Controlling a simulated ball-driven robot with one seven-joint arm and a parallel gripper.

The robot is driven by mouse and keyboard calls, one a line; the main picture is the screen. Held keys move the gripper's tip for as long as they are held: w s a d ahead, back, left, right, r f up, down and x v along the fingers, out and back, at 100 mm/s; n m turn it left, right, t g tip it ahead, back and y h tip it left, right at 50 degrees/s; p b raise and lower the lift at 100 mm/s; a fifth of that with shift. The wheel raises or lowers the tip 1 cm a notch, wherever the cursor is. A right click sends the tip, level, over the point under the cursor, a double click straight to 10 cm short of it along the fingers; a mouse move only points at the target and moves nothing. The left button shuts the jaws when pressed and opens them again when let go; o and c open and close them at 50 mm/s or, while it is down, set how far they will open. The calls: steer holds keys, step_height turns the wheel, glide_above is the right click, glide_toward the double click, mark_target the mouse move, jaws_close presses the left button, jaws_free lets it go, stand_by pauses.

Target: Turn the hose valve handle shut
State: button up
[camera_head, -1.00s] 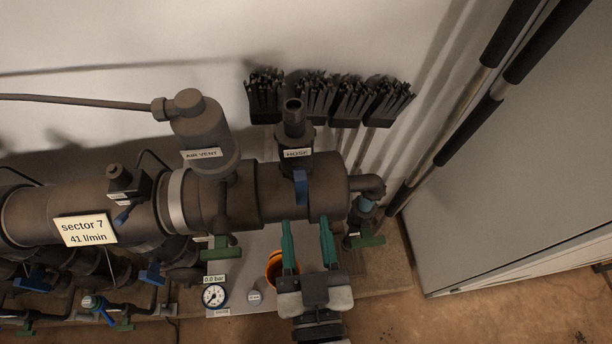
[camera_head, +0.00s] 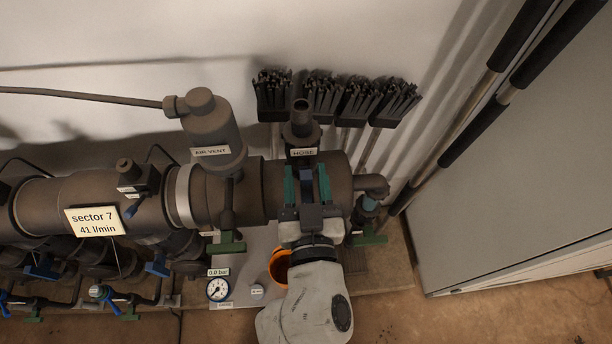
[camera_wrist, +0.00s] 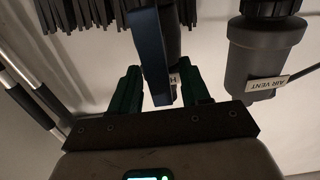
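The hose valve (camera_head: 301,128) is a dark upright fitting on top of the large dark pipe, with a HOSE label (camera_head: 304,153). Its blue handle (camera_head: 306,174) shows between my fingers in the head view, mostly hidden there. In the wrist view the blue handle (camera_wrist: 150,55) is a long flat bar, seen close up and running between the green fingers. My gripper (camera_head: 306,172) is open, with one finger on each side of the handle. Gaps show beside the handle, and I see no clear grip on it.
The AIR VENT fitting (camera_head: 212,130) stands left of the hose valve. Several black brushes (camera_head: 337,97) hang behind it. A grey cabinet (camera_head: 520,170) stands at right.

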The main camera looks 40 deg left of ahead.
jaws_close()
stand_by(0.4)
steer(key=n, duration=0.4)
steer(key=shift+s+a+f+n, duration=0.15)
steer(key=shift+s+a+n, duration=0.1)
steer(key=shift+s+n, duration=0.15)
steer(key=n, duration=0.4)
steer(key=shift+s+a+f+n+b, duration=0.25)
steer(key=shift+n+b, duration=0.05)
steer(key=n, duration=0.4)
steer(key=shift+s+a+f, duration=0.15)
steer(key=shift+s+f, duration=0.05)
steer(key=shift+f, duration=0.15)
steer(key=shift+f+n, duration=0.2)
steer(key=shift+n, duration=0.9)
steer(key=shift+f+n, duration=0.2)
steer(key=shift+n, duration=0.9)
steer(key=shift+s, duration=0.1)
